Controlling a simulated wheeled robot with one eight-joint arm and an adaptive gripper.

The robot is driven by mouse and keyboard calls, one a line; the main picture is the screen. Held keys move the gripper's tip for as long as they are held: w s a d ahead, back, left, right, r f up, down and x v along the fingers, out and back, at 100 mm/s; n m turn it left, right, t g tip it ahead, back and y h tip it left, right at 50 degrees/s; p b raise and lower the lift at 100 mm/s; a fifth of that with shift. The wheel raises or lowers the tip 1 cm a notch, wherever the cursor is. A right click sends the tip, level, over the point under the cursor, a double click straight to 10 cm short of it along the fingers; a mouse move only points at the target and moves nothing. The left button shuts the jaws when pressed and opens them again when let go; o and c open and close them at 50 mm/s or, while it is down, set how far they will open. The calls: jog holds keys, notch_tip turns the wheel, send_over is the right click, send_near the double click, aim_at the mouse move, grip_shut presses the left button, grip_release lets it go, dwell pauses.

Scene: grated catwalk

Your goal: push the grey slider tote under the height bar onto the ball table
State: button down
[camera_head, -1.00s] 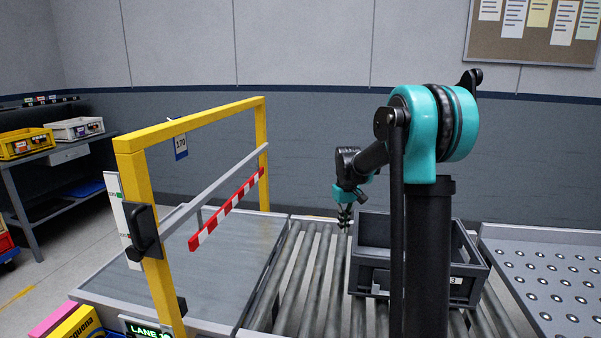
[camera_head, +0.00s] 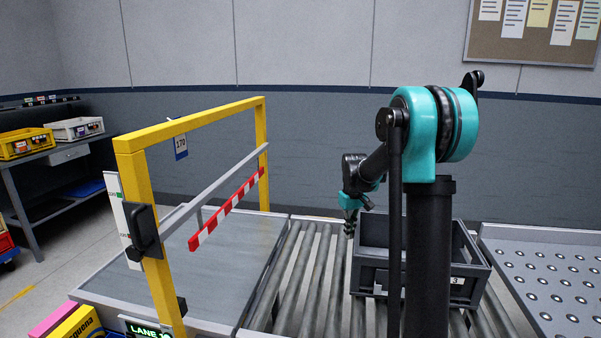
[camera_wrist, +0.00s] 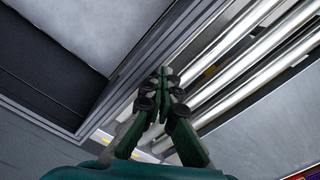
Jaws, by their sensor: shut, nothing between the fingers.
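The grey slider tote (camera_head: 372,281) sits on the roller conveyor, partly hidden behind my arm's column. It is open-topped and looks empty where I can see inside. In the wrist view the tote (camera_wrist: 45,98) fills the left side. My gripper (camera_head: 349,232) is shut and empty, pointing down at the tote's left end. In the wrist view its fingertips (camera_wrist: 162,75) are close beside the tote's wall; I cannot tell whether they touch. The ball table (camera_head: 555,275) is at the right, beyond the tote. The height bar (camera_head: 228,208), red and white striped, hangs from a yellow frame at the left.
Bare rollers (camera_head: 310,270) lie left of the tote, then a flat grey deck (camera_head: 235,265) under the yellow frame (camera_head: 190,128). Several rollers separate the frame from the tote. A shelf with bins (camera_head: 75,130) stands far left. The visible ball table is clear.

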aim_at(381, 261)
jog(key=s+d, duration=0.3)
jog(key=d, duration=1.2)
jog(key=shift+d, duration=0.3)
dwell(1.6)
jog(key=shift+r, duration=0.1)
notch_tip(381, 261, up, 8)
dwell(0.8)
jog(key=shift+s, duration=0.1)
jog(key=s+a+f, duration=0.2)
jog(key=s+a, duration=0.1)
jog(key=s, duration=0.1)
jog(key=s+a+f+m+t, duration=0.1)
jog(key=s+a+f, duration=0.1)
jog(key=s, duration=0.3)
jog(key=s+a+f+m+t, duration=0.1)
jog(key=s+a+f, duration=0.2)
jog(key=s+a, duration=0.1)
jog(key=shift+s, duration=0.25)
jog(key=s+a+f, duration=0.1)
jog(key=s+f, duration=0.1)
jog(key=s, duration=0.2)
jog(key=s+a+f+m+t, duration=0.1)
jog(key=s+a+f, duration=0.1)
jog(key=s, duration=0.3)
jog(key=s+a+f+t, duration=0.1)
jog(key=s+f, duration=0.3)
jog(key=s, duration=0.1)
jog(key=shift+a+f+m, duration=0.25)
jog(key=shift+a+m, duration=0.15)
